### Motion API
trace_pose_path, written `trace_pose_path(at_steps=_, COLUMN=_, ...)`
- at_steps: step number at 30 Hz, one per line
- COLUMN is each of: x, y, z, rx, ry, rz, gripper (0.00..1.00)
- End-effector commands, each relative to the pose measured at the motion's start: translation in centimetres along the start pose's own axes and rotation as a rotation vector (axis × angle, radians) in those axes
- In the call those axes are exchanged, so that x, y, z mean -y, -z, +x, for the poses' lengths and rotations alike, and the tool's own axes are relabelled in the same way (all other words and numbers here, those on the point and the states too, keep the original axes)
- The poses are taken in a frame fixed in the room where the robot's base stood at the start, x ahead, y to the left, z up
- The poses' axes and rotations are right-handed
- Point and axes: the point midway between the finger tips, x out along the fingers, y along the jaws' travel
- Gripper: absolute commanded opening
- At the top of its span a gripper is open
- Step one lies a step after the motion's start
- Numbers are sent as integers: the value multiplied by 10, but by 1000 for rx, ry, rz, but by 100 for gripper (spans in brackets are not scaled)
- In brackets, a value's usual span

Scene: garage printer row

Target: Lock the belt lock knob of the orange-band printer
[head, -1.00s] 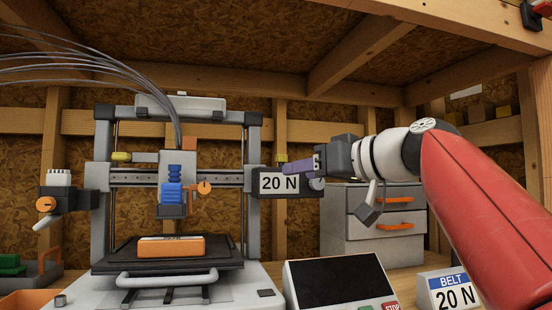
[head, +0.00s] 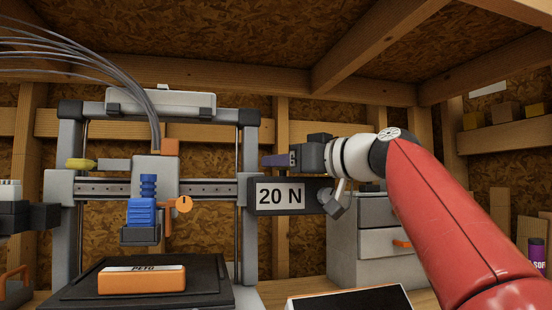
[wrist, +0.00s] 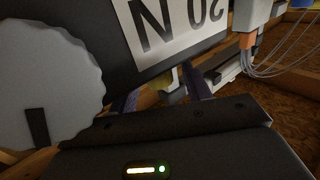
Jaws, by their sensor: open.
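The printer (head: 249,147) has a grey frame with an orange block marked PETG (head: 142,281) on its bed. A dark tension box with a "20 N" label (head: 280,196) sits at the right end of its crossbar. The pale, scalloped belt lock knob (wrist: 58,75) fills the left of the wrist view, with a dark mark low on its face. In the head view the knob (head: 325,196) is partly hidden behind my arm. My gripper (head: 272,160) is open and empty, its fingers (wrist: 163,97) pointing left just above the box, beside the knob and not around it.
The print head (head: 142,213) with an orange dial hangs left of the box. A dark screen (head: 350,299) is at the bottom edge.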

Motion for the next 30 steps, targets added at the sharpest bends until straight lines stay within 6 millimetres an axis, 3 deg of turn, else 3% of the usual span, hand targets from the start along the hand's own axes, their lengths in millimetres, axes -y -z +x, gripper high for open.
trace_pose_path(at_steps=6, x=0, y=1, z=23, rx=0, ry=1, rz=0, gripper=49)
trace_pose_path(at_steps=15, x=0, y=0, z=26, rx=0, ry=-1, rz=0, gripper=49)
trace_pose_path(at_steps=25, x=0, y=0, z=25, rx=0, ry=-1, rz=0, gripper=7)
trace_pose_path(at_steps=30, x=0, y=0, z=25, rx=0, ry=-6, rz=0, gripper=4)
